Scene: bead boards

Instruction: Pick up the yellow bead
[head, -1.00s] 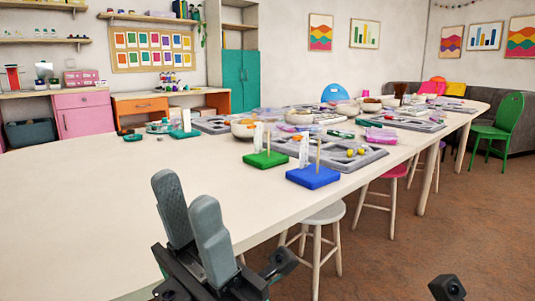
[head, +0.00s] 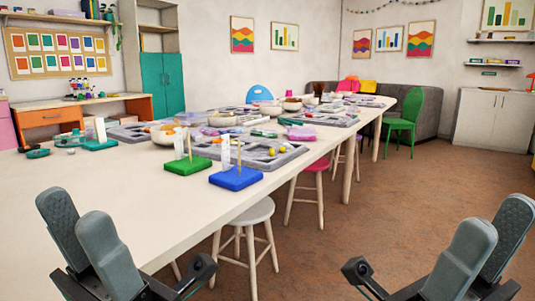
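Two small yellow beads, one at the left (head: 271,152) and one just right of it (head: 282,149), lie on the grey bead board (head: 292,157) near the table's right edge. I cannot tell which one the task means. The board's near side is partly hidden by a blue base (head: 236,179) with an upright peg. My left gripper (head: 76,207) is at the lower left, and my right gripper (head: 494,218) is at the lower right. Both look open and empty, with the ribbed inner pad of the far finger showing. Both are well apart from the beads.
A green base (head: 188,166) with a peg stands left of the blue one. Bowls, trays and boxes crowd the table (head: 110,205) behind. Its near left part is clear.

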